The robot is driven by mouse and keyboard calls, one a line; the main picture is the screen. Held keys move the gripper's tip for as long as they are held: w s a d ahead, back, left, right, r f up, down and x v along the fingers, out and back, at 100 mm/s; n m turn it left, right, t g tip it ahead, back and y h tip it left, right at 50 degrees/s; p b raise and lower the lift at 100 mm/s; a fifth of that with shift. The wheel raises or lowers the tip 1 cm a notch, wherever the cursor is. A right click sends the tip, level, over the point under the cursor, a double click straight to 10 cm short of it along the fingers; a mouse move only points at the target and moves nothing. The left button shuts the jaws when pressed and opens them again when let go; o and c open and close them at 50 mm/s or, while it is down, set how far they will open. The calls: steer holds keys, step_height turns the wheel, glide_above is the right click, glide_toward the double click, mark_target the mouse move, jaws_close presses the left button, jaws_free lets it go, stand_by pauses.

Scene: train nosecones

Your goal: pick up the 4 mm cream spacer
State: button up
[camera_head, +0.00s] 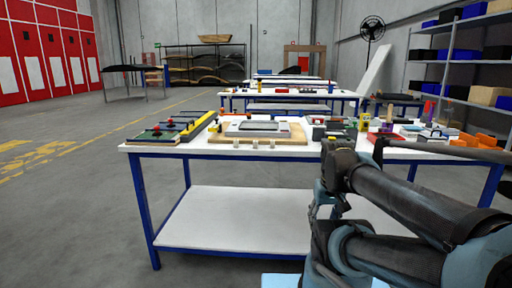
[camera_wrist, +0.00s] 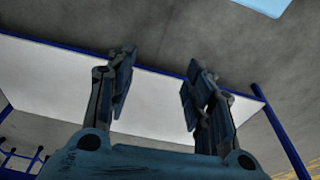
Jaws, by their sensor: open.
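Three small cream-white pieces, possibly spacers, stand in a row at the front edge of the worktable (camera_head: 210,150) in the head view: a left one (camera_head: 236,143), a middle one (camera_head: 254,143) and a right one (camera_head: 271,143). They are too small to tell which, if any, is the 4 mm cream spacer. My gripper (camera_wrist: 160,78) is open and empty in the wrist view, its two fingers spread wide. That view shows a white table surface and grey floor behind the fingers, with no spacer in it. In the head view my arm is low at the right, before the table.
A green-and-yellow tray (camera_head: 160,136) is at the left. Orange parts (camera_head: 481,141) and other clutter fill the right. A white lower shelf (camera_head: 235,220) is bare. The floor at left is open.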

steer(key=w+a+r+n+g+y, duration=0.1)
steer(key=w+a+r+n+y, duration=0.25)
steer(key=w+r, duration=0.45)
steer(key=w+a+r+n+y, duration=0.35)
steer(key=w+a+r, duration=0.2)
steer(key=w, duration=0.45)
steer(key=w+r+n+y, duration=0.3)
steer(key=w+r+n, duration=0.2)
steer(key=w, duration=0.8)
steer(key=n+y, duration=0.3)
steer(key=n, duration=0.2)
glide_toward(255, 141)
steer(key=a, duration=0.1)
steer(key=w+a, duration=0.1)
steer(key=a+f, duration=0.1)
steer(key=shift+w+a, duration=0.25)
steer(key=shift+s+f+x, duration=0.15)
steer(key=shift+x, duration=1.15)
steer(key=shift+s+f+x, duration=0.1)
steer(key=shift+s+x, duration=0.05)
steer(key=shift+x, duration=1.15)
steer(key=shift+d, duration=0.1)
steer(key=shift+c, duration=0.3)
steer(key=c, duration=1)
